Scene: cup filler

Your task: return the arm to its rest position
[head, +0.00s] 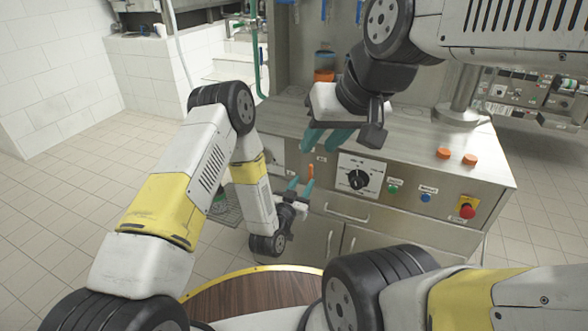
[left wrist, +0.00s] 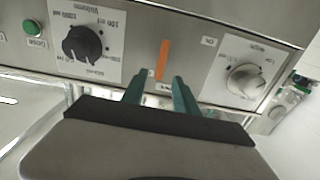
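My left gripper (head: 300,187) is in front of the machine's front panel, low and left of the dial. In the left wrist view, its two teal fingers (left wrist: 157,84) stand apart with nothing between them. An orange upright strip (left wrist: 163,59) on the panel shows just beyond the fingertips; it also shows in the head view (head: 310,172). My right gripper (head: 327,144) hangs above the machine's top near its front edge. Its teal fingers look apart and empty.
The steel machine (head: 440,160) carries a black volume dial (head: 358,179), a green button (head: 392,189), a blue button (head: 426,198) and a red stop button (head: 467,209). Two orange caps (head: 457,156) sit on top. An orange container (head: 324,69) stands behind. Tiled floor (head: 80,180) at left is clear.

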